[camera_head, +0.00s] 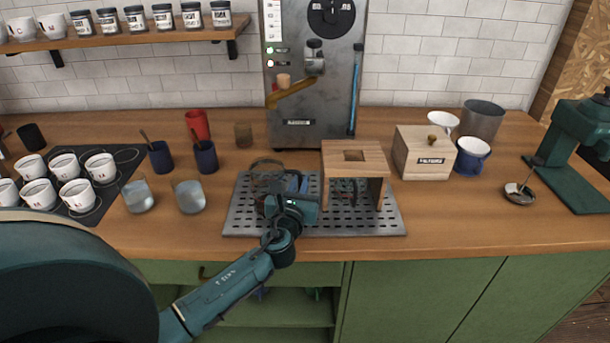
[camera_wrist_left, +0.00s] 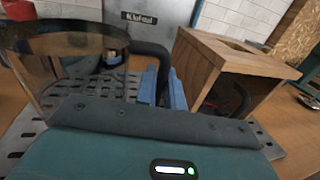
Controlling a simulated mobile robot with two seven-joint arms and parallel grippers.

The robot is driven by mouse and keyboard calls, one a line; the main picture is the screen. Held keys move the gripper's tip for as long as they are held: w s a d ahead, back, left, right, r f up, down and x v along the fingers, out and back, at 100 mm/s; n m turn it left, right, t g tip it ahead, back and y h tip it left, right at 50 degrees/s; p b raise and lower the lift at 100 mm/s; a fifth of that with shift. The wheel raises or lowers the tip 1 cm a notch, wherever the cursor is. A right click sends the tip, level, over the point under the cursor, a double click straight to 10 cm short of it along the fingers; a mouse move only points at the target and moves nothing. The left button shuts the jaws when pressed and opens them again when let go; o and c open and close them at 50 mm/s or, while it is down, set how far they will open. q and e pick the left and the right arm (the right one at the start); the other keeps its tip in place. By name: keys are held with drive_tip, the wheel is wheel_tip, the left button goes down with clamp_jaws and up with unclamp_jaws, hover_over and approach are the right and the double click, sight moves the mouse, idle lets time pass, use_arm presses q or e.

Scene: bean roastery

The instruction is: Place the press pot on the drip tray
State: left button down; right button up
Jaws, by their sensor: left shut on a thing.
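The press pot, a clear glass cylinder with a dark handle, is over the left part of the drip tray in the head view (camera_head: 264,168). It also shows at the left of the left wrist view (camera_wrist_left: 75,75). The drip tray (camera_head: 390,222) is a flat grey metal plate with slots. My left gripper (camera_head: 297,184) is shut on the pot's dark handle, its blue fingers (camera_wrist_left: 163,88) around it. The gripper hides the pot's base, so I cannot tell whether it touches the tray. My right gripper is not in view.
A wooden stand (camera_head: 353,160) occupies the tray's right half, close beside my gripper. The espresso machine (camera_head: 315,100) stands behind. Glasses (camera_head: 189,196) and blue cups (camera_head: 205,157) are left of the tray. A wooden filter box (camera_head: 422,155) is to the right.

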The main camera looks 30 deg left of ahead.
use_arm(q)
drive_tip(key=x, duration=0.2)
drive_tip(key=shift+w+a+r+b, duration=0.1)
drive_tip(key=shift+w+b, duration=0.2)
drive_tip(key=b+x, duration=0.1)
drive_tip(key=x, duration=0.2)
drive_tip(key=shift+w+a+f+b, duration=0.1)
drive_tip(key=shift+w+f+b, duration=0.1)
drive_tip(key=shift+w+b, duration=0.15)
drive_tip(key=shift+s+f, duration=0.1)
drive_tip(key=shift+f, duration=0.15)
drive_tip(key=shift+s+r, duration=0.1)
drive_tip(key=shift+r, duration=0.1)
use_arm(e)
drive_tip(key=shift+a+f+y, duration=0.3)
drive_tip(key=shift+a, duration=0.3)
use_arm(q)
drive_tip(key=shift+f, duration=0.1)
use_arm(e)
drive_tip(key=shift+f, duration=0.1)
use_arm(q)
drive_tip(key=c, duration=1.9)
unclamp_jaws()
drive_tip(key=shift+f, duration=0.15)
drive_tip(key=o, duration=0.4)
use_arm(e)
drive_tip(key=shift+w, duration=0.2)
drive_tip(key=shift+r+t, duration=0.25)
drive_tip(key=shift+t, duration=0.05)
